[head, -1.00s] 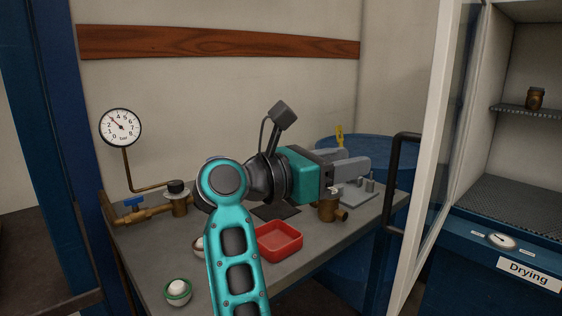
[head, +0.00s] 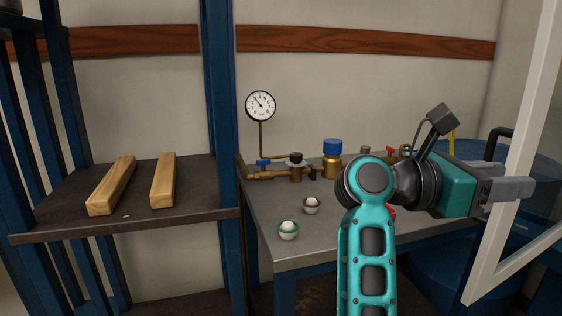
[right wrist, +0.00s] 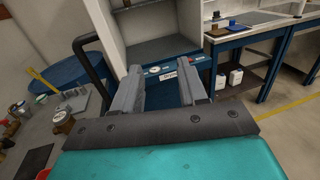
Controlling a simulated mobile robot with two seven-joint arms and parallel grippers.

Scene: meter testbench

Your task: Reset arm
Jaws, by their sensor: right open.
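My right arm's teal link rises from the bottom of the head view, right of centre. My right gripper (head: 525,188) is at the right of that view, pointing right, over the right part of the grey bench (head: 325,228) and in front of the blue drum (head: 510,152). In the right wrist view my right gripper (right wrist: 163,82) shows two grey fingers apart with nothing between them. They point toward the drying cabinet (right wrist: 165,45). My left gripper is in no view.
A gauge (head: 261,106) on brass piping, a blue-capped brass fitting (head: 332,162) and two small bowls (head: 288,230) are on the bench. Wooden bars (head: 163,182) lie on a dark shelf at left. A pale door frame (head: 515,190) stands close at right.

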